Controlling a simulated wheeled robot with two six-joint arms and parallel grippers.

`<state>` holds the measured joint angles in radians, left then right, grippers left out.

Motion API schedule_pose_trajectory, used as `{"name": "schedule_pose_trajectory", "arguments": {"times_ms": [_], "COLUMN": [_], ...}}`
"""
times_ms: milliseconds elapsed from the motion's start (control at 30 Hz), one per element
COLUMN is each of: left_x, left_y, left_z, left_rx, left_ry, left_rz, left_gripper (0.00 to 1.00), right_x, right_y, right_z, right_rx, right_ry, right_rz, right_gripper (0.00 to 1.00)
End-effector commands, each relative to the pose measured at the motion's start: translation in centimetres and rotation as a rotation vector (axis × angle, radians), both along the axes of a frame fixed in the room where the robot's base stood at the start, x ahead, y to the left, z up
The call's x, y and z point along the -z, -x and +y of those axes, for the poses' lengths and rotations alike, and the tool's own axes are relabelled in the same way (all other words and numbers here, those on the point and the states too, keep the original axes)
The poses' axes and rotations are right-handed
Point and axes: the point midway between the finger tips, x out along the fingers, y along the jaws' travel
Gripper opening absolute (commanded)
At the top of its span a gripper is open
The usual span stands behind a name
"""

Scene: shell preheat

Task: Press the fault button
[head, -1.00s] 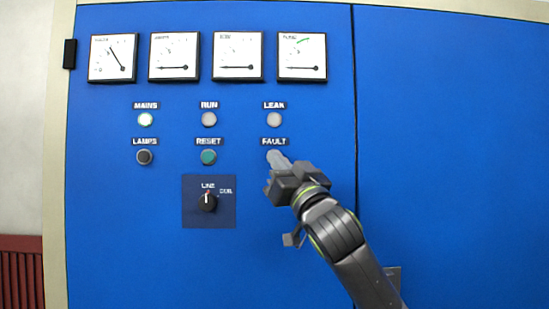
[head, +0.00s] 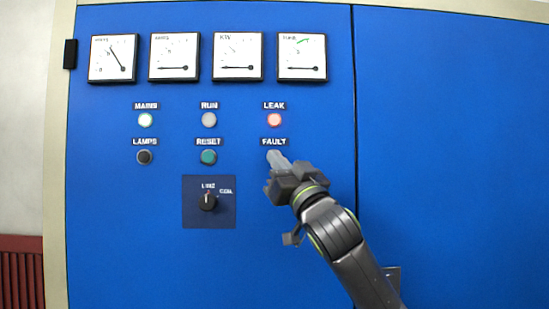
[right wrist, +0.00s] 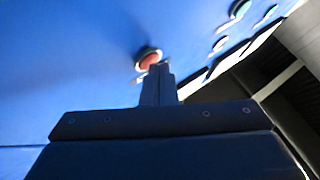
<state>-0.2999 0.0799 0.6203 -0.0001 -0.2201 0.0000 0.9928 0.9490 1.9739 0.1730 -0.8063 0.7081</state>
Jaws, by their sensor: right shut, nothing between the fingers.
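The FAULT label (head: 274,142) is on the blue cabinet front, at the right end of the lower row. The button below it is hidden behind my right gripper (head: 276,160) in the head view. In the right wrist view a red button with a metal rim (right wrist: 148,58), which appears to be the fault button, is just beyond the fingertips (right wrist: 159,68). The fingers are shut and empty, pointed at the panel. They overlap the button's edge in this view; I cannot tell whether they touch or press it. My left gripper is not in view.
The LEAK lamp (head: 274,119) glows red just above the FAULT label. The green RESET button (head: 208,157) and black LAMPS button (head: 144,157) are to the left. A rotary switch (head: 207,203) is lower left. Several gauges line the top. The right cabinet door (head: 450,130) is bare.

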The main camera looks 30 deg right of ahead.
Motion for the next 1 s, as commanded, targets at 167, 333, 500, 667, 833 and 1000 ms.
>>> {"name": "schedule_pose_trajectory", "arguments": {"times_ms": [167,333,500,667,833,1000], "left_x": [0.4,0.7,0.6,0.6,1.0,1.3], "left_y": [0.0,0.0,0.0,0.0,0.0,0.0], "left_z": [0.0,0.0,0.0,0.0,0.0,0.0], "left_rx": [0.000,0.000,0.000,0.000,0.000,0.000], "left_ry": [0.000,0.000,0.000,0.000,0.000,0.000], "left_rz": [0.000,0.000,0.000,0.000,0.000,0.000], "left_gripper": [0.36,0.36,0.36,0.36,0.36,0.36], "right_x": [0.1,0.1,0.1,0.1,0.1,0.1], "right_y": [0.6,1.3,1.4,1.4,2.6,4.1], "right_z": [0.3,0.8,0.8,0.9,1.6,2.5], "right_rx": [0.001,0.001,0.001,0.000,-0.001,-0.001], "right_ry": [-0.001,-0.001,-0.001,0.000,0.001,0.001], "right_rz": [0.001,0.000,0.001,0.000,-0.002,-0.003], "right_gripper": [0.00,0.00,0.00,0.00,0.00,0.00]}}
